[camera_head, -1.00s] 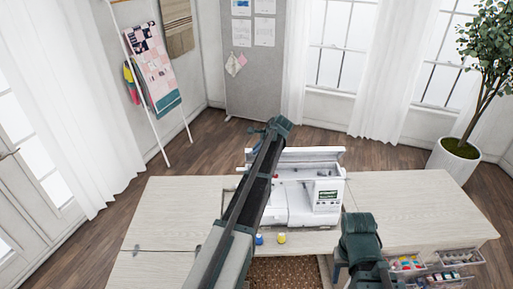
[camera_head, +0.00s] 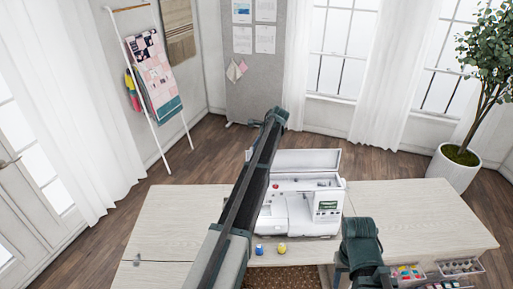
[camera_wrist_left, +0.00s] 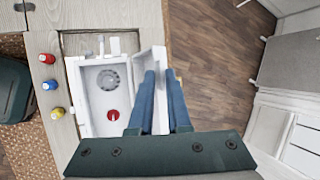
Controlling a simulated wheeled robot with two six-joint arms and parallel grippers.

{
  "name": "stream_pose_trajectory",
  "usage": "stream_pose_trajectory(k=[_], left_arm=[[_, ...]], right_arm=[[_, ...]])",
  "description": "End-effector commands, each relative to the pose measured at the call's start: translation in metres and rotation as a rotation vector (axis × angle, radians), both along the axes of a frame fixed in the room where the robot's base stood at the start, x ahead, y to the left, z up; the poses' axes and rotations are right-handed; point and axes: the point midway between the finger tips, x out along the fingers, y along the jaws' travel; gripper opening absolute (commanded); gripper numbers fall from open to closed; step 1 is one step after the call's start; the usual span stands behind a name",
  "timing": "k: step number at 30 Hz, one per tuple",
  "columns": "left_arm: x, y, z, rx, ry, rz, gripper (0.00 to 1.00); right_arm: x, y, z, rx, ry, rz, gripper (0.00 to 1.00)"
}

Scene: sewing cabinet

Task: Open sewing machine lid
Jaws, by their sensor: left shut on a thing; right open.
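The white sewing machine (camera_head: 290,207) stands on the pale wooden cabinet; the wrist view shows it from above (camera_wrist_left: 91,110). Its lid (camera_head: 310,162) stands raised at the machine's back edge, and its hollow inner side shows in the wrist view (camera_wrist_left: 150,62). My left gripper (camera_wrist_left: 162,74) is shut on the lid's far wall, with one blue finger on the inner side and one outside. In the head view my left arm hides the machine's left part, and the left fingertips are not clear. My right arm shows at the lower right, but its gripper is not in view.
Blue (camera_head: 259,249) and yellow (camera_head: 282,248) spools stand before the machine; a red spool (camera_wrist_left: 46,58) shows in the wrist view. The cabinet top (camera_head: 415,212) is clear to the right. Open floor (camera_wrist_left: 215,60) lies behind the cabinet. Drawers of sewing supplies (camera_head: 462,267) stick out lower right.

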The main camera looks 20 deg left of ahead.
Motion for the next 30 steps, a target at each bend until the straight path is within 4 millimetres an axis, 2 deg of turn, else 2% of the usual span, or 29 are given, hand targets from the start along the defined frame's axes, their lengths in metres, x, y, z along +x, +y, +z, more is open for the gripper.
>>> stream_pose_trajectory(k=[13, 14, 17, 30], left_arm=[[0.0008, 0.0011, 0.0002, 0.001, -0.003, 0.001, 0.00], [0.0008, 0.0011, 0.0002, 0.002, -0.002, 0.001, 0.21], [0.0007, 0.0009, 0.0002, 0.000, -0.002, 0.001, 0.38], [-0.0005, -0.0024, 0.0062, 0.000, 0.000, 0.001, 0.38]], right_arm=[[0.0000, 0.0000, 0.0000, 0.000, 0.000, 0.000, 0.50], [0.0000, 0.0000, 0.0000, 0.000, 0.000, 0.000, 0.50], [0.0000, 0.0000, 0.0000, 0.000, 0.000, 0.000, 0.50], [0.0000, 0.0000, 0.0061, 0.000, 0.000, 0.000, 0.50]])
